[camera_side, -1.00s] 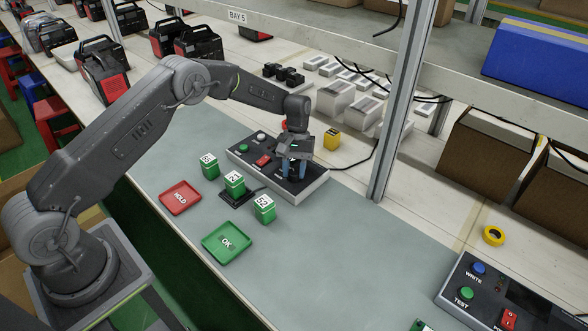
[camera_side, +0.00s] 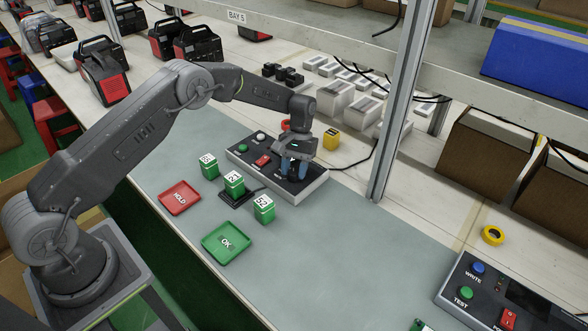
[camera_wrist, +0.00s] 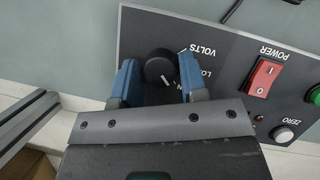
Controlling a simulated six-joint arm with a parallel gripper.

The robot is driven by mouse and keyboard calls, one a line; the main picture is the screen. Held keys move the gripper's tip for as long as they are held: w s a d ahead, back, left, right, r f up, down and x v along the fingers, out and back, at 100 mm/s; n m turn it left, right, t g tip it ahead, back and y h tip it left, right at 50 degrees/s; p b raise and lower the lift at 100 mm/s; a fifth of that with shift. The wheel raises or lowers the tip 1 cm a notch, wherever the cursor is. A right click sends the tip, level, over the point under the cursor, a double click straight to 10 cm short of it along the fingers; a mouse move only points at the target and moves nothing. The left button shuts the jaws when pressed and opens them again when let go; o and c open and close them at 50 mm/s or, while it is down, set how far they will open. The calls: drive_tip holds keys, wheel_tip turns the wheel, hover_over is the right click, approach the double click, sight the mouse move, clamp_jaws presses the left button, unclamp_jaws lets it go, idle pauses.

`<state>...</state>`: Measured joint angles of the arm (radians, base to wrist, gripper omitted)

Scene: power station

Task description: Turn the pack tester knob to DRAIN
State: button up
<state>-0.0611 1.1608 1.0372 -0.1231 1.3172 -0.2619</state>
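The pack tester (camera_side: 312,190) is a dark-faced box on the bench. Its black round knob (camera_wrist: 160,67) shows in the wrist view, with a white mark on its lower right side. VOLTS is readable beside it, and parts of two more labels; the lower one ends in N and is partly covered by a finger. The mark points roughly towards that lower label. My gripper (camera_side: 292,172) is down over the tester. Its blue fingers (camera_wrist: 158,72) stand on both sides of the knob, very close to it. I cannot tell whether they press on it.
The tester also has a red power switch (camera_side: 263,160), a green button (camera_side: 243,148) and a white ZERO button (camera_side: 261,137). Green packs (camera_side: 264,209), a red HOLD tray (camera_side: 180,197) and a green OK tray (camera_side: 227,242) lie in front. A metal post (camera_side: 396,120) stands at right.

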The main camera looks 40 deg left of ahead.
drive_tip(key=o, duration=0.3)
drive_tip(key=shift+v, duration=6.9)
